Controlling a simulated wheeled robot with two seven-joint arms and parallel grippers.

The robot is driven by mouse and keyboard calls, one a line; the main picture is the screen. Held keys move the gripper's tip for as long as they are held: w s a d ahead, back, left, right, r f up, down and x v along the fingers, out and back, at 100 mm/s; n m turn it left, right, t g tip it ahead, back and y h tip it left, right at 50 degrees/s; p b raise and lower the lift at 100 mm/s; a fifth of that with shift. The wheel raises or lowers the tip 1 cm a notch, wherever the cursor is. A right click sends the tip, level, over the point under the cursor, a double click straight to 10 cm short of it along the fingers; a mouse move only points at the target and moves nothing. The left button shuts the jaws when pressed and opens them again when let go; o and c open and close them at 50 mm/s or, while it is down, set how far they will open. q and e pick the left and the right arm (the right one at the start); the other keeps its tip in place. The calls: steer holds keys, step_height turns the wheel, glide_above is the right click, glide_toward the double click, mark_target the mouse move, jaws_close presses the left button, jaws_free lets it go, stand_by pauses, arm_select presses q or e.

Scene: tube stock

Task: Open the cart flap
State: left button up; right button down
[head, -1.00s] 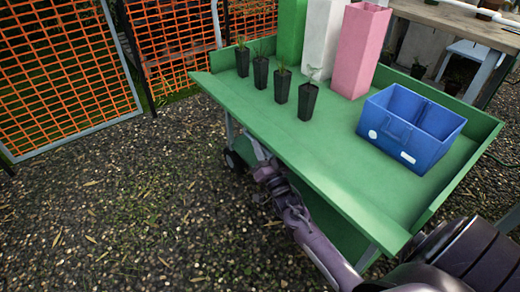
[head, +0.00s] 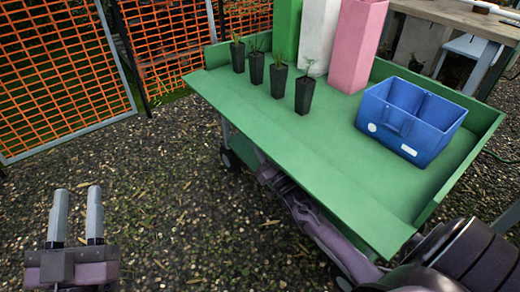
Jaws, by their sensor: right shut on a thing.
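The green cart (head: 340,135) stands at the right of the head view. Its flap (head: 290,152) runs along the near long side as a plain green strip, lying about level with the deck. My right arm reaches in from the lower right beneath the flap. My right gripper (head: 262,158) is at the flap's outer edge and mostly hidden under it, shut on the flap. My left gripper (head: 75,215) is at the lower left over the gravel, away from the cart. Its two grey fingers are apart with nothing between them.
The deck bears several potted seedlings (head: 279,82), a blue crate (head: 412,140) and tall green, white and pink (head: 357,50) containers. Orange mesh fencing (head: 60,75) stands at the back left. A wooden table (head: 450,20) is behind. Gravel at left is clear.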

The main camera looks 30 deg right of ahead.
arm_select(q)
steer(key=shift+r, duration=0.15)
arm_select(e)
steer(key=c, duration=1.5)
jaws_free()
